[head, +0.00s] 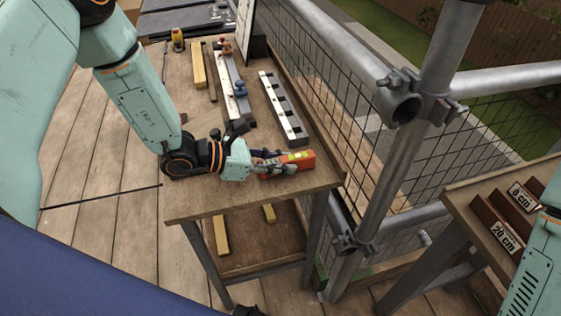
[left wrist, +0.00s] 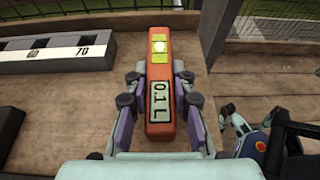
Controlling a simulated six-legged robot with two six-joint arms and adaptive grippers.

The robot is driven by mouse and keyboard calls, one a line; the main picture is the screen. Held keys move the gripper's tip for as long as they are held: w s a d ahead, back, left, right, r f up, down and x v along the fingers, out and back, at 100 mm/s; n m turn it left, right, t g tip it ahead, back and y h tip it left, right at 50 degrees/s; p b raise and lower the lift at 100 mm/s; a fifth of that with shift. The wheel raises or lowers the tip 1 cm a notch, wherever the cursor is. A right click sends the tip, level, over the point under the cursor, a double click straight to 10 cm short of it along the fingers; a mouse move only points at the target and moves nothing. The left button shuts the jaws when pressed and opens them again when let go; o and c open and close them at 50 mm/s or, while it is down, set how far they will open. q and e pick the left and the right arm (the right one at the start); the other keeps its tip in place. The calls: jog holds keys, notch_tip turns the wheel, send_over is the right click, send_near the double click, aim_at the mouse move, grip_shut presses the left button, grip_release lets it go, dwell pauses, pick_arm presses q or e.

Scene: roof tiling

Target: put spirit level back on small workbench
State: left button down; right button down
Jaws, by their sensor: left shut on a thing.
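The spirit level (head: 300,158) is a short orange-red bar with yellow-green vials, over the front right part of the small workbench (head: 230,199). My left gripper (head: 275,166) is shut on it, reaching in from the left. In the left wrist view the spirit level (left wrist: 159,72) points away between the two fingers (left wrist: 158,100), with a small display near its close end. I cannot tell whether its underside touches the wooden top. My right gripper is out of view; only part of the right arm shows at the right edge.
A slotted metal bar (head: 283,108) lies behind the level. Scaffold poles (head: 408,125) and mesh stand right of the bench. Another table (head: 455,200) holds labelled brown blocks (head: 497,226).

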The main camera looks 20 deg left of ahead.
pick_arm(q)
jog(key=shift+s+d+f, duration=0.1)
jog(key=shift+s+d, duration=0.05)
jog(key=shift+d, duration=0.05)
jog(key=c, duration=1.5)
grip_release()
jog(key=o, duration=0.4)
jog(key=shift+a, duration=0.15)
jog(key=shift+c, duration=0.2)
